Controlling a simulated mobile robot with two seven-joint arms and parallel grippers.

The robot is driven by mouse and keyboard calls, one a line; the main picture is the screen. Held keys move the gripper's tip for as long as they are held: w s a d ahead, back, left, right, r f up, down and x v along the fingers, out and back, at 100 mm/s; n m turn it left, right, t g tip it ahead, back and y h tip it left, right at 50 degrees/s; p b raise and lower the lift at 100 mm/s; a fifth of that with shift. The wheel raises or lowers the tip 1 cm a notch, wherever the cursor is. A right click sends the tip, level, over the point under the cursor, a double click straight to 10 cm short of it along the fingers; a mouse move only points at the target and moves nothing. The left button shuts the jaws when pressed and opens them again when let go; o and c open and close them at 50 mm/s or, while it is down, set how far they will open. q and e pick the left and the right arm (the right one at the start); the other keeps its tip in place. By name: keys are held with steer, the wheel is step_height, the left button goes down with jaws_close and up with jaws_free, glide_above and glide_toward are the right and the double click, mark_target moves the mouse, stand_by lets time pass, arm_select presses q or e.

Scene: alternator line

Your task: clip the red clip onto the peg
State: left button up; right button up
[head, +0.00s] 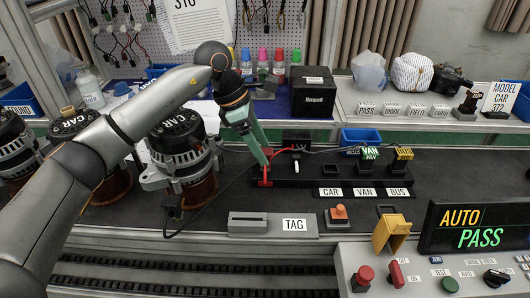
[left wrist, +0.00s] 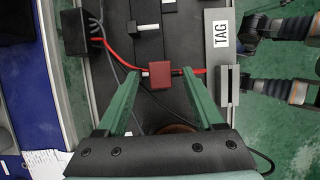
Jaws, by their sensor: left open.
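The red clip (left wrist: 161,76) is a small block with red cable beside it. It shows low at the left end of the black block in the head view (head: 265,171). My left gripper (head: 265,172) reaches down over it with green fingers. In the left wrist view the gripper (left wrist: 162,74) is open, with one fingertip on each side of the clip. A narrow gap shows between clip and fingers. A short white peg (head: 297,166) stands upright on the black block, just right of the clip. My right gripper is not clearly seen.
The black block (head: 345,180) carries CAR, VAN and BUS labels. A grey TAG holder (head: 258,225) lies in front. Alternators (head: 180,150) stand left. A black box (head: 312,95) is behind. A dark cable (head: 215,192) crosses the bench. A control panel (head: 425,270) is at front right.

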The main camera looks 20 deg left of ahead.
arm_select(q)
steer(key=v, duration=1)
steer(key=shift+p, duration=0.35)
steer(key=shift+s, duration=0.1)
